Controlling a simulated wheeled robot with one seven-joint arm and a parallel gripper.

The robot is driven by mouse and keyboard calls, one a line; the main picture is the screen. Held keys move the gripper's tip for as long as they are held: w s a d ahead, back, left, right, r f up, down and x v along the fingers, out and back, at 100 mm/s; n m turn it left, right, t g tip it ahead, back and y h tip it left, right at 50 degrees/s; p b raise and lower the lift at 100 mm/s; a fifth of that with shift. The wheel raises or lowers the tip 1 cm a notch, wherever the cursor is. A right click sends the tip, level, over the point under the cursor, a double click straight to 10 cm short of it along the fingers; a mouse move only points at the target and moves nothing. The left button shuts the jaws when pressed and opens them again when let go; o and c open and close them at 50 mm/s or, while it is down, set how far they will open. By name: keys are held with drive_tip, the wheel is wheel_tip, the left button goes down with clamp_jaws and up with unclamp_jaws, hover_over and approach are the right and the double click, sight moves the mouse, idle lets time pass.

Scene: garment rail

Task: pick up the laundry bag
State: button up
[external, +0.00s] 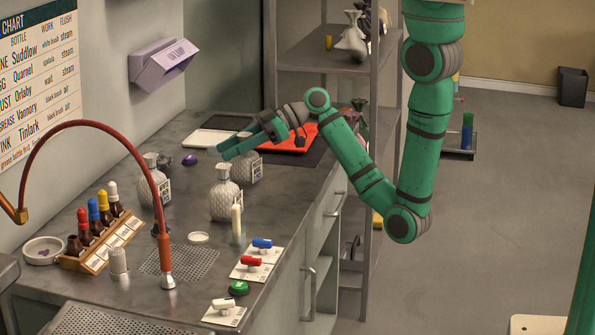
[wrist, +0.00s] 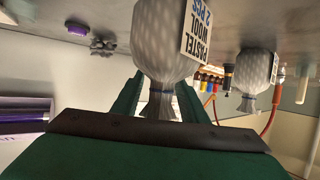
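A pale, dimpled laundry bag (wrist: 165,45) with a tag reading "PASTEL WOOL" fills the middle of the wrist view, which looks upside down. In the external view, a grey-white tagged bag (external: 246,170) stands on the counter just under my gripper (external: 229,149) and is partly hidden by it. In the wrist view, the fingers of my gripper (wrist: 159,100) are apart, one on each side of the bag's narrow neck. Gaps show beside the neck, so the gripper looks open. Two similar bags stand on the counter, one nearer (external: 225,201) and one to the left (external: 149,190).
A red tray (external: 290,140) lies on a dark mat right of the gripper. A bottle rack (external: 103,232), an orange curved hose (external: 150,180) and coloured valves (external: 250,262) occupy the nearer counter. A shelf rack (external: 330,60) stands behind the arm. Open floor lies right.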

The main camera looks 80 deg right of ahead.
clamp_jaws()
